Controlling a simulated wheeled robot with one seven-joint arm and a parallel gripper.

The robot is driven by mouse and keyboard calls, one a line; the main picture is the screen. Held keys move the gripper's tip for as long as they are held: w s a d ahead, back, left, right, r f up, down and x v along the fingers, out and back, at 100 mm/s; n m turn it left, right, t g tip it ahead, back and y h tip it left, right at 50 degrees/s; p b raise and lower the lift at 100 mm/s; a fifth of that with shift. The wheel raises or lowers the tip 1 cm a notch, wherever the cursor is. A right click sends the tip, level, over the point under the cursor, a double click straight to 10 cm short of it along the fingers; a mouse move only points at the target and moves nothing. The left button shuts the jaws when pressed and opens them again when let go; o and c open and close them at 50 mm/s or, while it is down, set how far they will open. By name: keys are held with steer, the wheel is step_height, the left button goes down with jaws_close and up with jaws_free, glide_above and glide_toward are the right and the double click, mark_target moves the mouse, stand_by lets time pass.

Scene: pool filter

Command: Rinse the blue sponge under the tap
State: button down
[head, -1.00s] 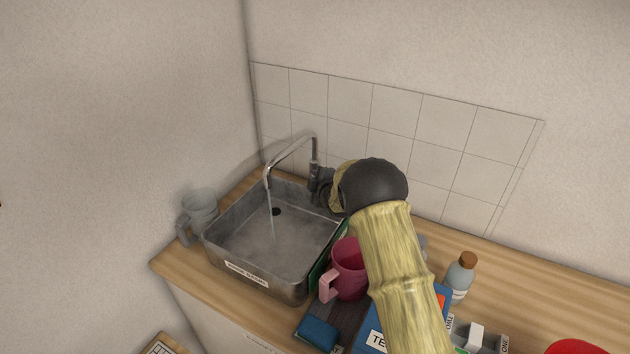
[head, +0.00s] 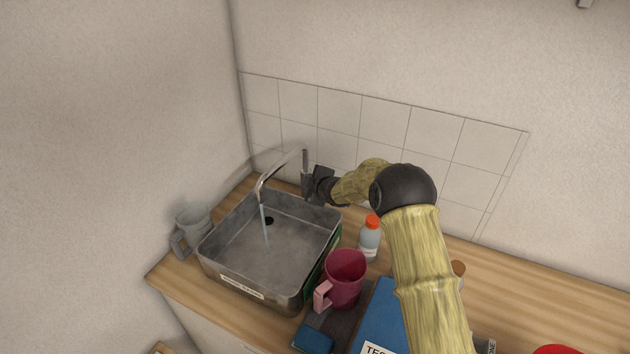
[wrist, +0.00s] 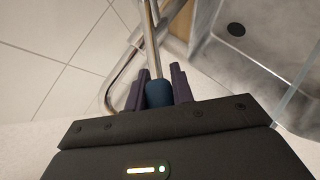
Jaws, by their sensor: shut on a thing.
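The blue sponge (head: 314,338) lies at the counter's front edge, on a dark board below the pink mug. The metal tap (head: 283,172) arches over the sink (head: 215,247), and a stream of water (head: 265,230) falls from its spout into the basin. My gripper (head: 312,185) is at the tap's upright, away from the sponge. In the wrist view, my gripper (wrist: 159,93) is shut on a dark blue tap part (wrist: 158,93), with the metal pipe (wrist: 150,40) rising beyond it. The sponge is not in the wrist view.
A pink mug (head: 346,278) stands right of the sink, with an orange-capped bottle (head: 369,238) behind it. A blue box (head: 380,318) is partly behind my arm. A grey mug (head: 191,228) stands left of the sink. The right counter is mostly clear.

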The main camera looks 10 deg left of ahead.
steer(key=shift+a, duration=0.15)
steer(key=c, duration=1.3)
jaws_free()
steer(key=shift+s, duration=0.1)
steer(key=shift+o, duration=0.5)
steer(key=shift+d+r, duration=0.1)
steer(key=shift+d, duration=0.1)
steer(key=b+v, duration=0.5)
steer(key=v, duration=1.2)
steer(key=shift+s, duration=0.1)
